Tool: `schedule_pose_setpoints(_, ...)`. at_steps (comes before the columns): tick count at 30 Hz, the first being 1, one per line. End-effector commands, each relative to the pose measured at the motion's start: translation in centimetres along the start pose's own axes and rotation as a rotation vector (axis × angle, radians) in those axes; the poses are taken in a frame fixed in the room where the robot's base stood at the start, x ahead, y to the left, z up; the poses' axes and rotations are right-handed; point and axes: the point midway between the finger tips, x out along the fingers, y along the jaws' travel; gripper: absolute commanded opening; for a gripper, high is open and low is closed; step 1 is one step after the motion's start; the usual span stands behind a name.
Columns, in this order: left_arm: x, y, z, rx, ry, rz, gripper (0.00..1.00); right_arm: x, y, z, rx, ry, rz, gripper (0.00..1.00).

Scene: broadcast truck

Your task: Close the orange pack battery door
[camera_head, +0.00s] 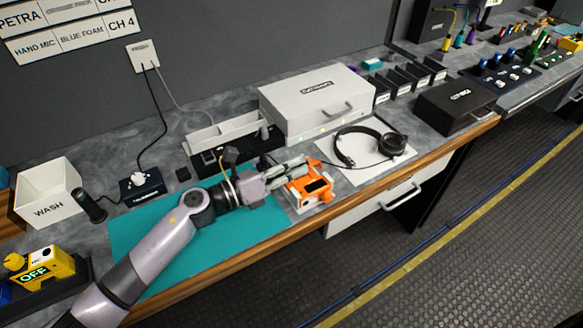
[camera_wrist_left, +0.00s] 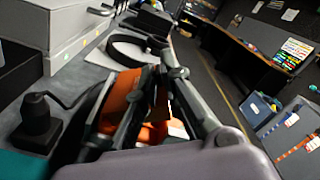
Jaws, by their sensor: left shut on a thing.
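The orange pack (camera_head: 312,188) sits on a white pad near the bench's front edge, with a dark panel on its upper face. It also shows in the left wrist view (camera_wrist_left: 120,98), partly behind the fingers. My left gripper (camera_head: 298,172) reaches it from the left and is shut on part of it. In the left wrist view the fingers (camera_wrist_left: 160,82) meet with orange between and beside them. The fingers hide much of the pack, so I cannot tell the battery door's angle. My right gripper is not in view.
A teal mat (camera_head: 245,222) lies under my left arm. Headphones (camera_head: 366,147) rest on a white sheet right of the pack. A large white case (camera_head: 316,105) stands behind. A yellow device (camera_head: 45,268) is at the lower left. The floor in front is open.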

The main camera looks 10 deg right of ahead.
Motion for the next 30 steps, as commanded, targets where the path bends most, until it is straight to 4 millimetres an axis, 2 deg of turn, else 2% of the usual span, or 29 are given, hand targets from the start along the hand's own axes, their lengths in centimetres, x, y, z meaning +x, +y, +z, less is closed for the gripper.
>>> schedule_pose_setpoints(1, 0.0, 0.2, -0.5, 0.037, -0.001, -0.002, 0.0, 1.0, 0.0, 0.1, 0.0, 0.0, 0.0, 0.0)
schedule_pose_setpoints(3, 0.0, 0.1, -0.8, 0.086, 0.0, -0.001, 0.0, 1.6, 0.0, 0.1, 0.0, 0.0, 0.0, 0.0)
schedule_pose_setpoints(12, 0.0, -0.1, -1.4, 0.232, 0.0, -0.001, 0.0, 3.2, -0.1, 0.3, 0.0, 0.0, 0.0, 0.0)
schedule_pose_setpoints(30, 0.0, -0.1, -2.0, 0.273, 0.008, -0.001, 0.0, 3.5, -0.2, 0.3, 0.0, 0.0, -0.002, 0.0)
